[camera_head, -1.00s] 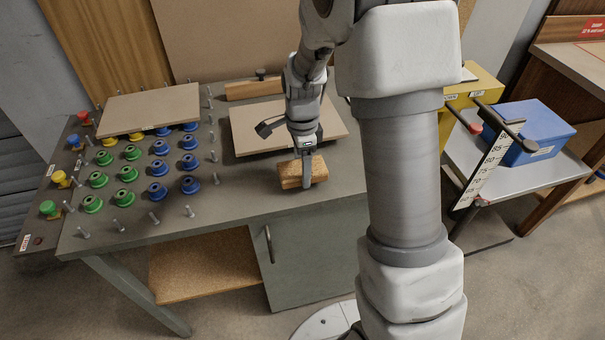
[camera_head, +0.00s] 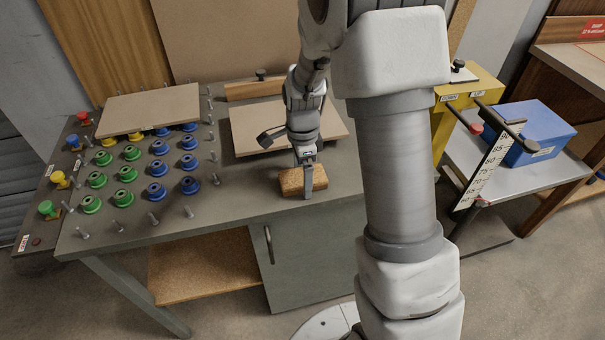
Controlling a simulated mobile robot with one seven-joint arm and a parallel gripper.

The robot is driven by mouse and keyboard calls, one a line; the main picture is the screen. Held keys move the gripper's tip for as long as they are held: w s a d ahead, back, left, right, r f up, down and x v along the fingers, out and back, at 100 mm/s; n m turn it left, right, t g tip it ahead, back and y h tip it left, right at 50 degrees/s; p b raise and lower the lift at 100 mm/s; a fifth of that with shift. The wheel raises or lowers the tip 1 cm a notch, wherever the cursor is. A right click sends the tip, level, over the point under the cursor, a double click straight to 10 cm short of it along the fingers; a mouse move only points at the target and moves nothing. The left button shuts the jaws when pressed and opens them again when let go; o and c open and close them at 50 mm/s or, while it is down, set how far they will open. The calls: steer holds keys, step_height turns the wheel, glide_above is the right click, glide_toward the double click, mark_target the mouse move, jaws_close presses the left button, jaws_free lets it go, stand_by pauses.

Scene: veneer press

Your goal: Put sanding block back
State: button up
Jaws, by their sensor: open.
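The sanding block (camera_head: 290,183), a tan cork-coloured block, rests on the grey bench top (camera_head: 245,193) near its front edge, in front of a flat beige board (camera_head: 250,133). My gripper (camera_head: 308,188) points down at the block with its jaws open. One finger shows in front of the block's near face; the other finger is hidden behind it. Whether the fingers touch the block cannot be told.
Green pucks (camera_head: 125,173) and blue pucks (camera_head: 157,191) stand among metal pegs at the left, partly under another board (camera_head: 150,108). A wooden bar (camera_head: 250,90) lies at the back. A blue box (camera_head: 535,130) stands on a side table.

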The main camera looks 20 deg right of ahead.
mark_target(302, 176)
step_height(302, 176, up, 12)
steer(key=p, duration=0.2)
steer(key=s+r+n+t, duration=0.2)
steer(key=s+r+n, duration=0.4)
steer(key=s+n, duration=0.3)
steer(key=s+r+n+t, duration=0.3)
steer(key=s+r+n, duration=0.3)
steer(key=s+n, duration=0.3)
steer(key=shift+s+r+t, duration=0.3)
steer(key=shift+s+r, duration=0.05)
steer(key=shift+s, duration=0.85)
steer(key=shift+r, duration=0.1)
